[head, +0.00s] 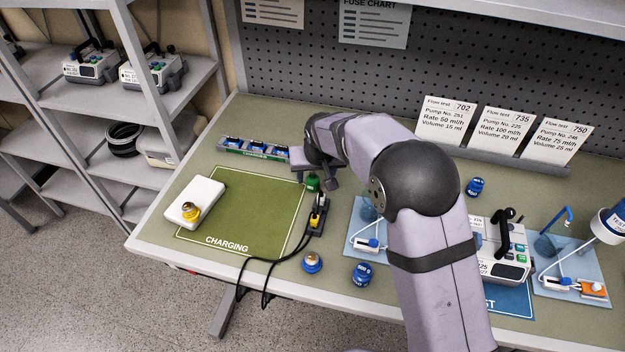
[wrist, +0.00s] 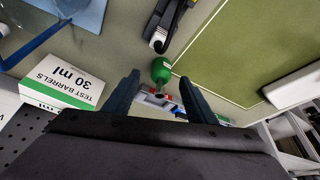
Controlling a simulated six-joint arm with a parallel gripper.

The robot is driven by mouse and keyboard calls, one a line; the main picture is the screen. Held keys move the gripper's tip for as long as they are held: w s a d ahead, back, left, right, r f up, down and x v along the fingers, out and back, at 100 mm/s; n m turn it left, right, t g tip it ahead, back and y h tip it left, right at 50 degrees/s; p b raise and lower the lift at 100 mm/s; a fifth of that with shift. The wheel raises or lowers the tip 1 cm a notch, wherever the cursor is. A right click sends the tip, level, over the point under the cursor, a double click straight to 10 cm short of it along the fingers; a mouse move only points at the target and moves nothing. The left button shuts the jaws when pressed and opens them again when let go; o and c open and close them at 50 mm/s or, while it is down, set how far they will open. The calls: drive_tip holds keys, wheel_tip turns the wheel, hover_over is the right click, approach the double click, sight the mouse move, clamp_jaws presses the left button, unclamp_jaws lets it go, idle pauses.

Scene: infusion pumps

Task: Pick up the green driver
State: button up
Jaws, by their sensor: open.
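The green driver (head: 313,183) stands at the right edge of the green charging mat (head: 265,205), partly hidden by my gripper. In the wrist view its rounded green top (wrist: 161,68) lies just past my fingertips, near the line between them. My gripper (head: 330,184) is open and empty above and beside the driver. Both fingers show in the wrist view (wrist: 160,82), apart from each other, with no clear contact on the driver.
A black holder with a cable (head: 317,216) stands close in front of the driver. A charger rack (head: 255,151) with blue packs is behind the mat. A test barrels box (wrist: 62,88) is nearby.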

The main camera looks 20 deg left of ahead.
sight(313, 179)
drive_tip(key=shift+f, duration=0.1)
drive_tip(key=shift+p+x, duration=1.45)
drive_tip(key=shift+x, duration=1.05)
drive_tip(key=shift+a, duration=0.1)
drive_tip(key=shift+c, duration=0.2)
drive_tip(key=c, duration=1.1)
wheel_tip(313, 179, up, 10)
drive_tip(key=b, duration=0.3)
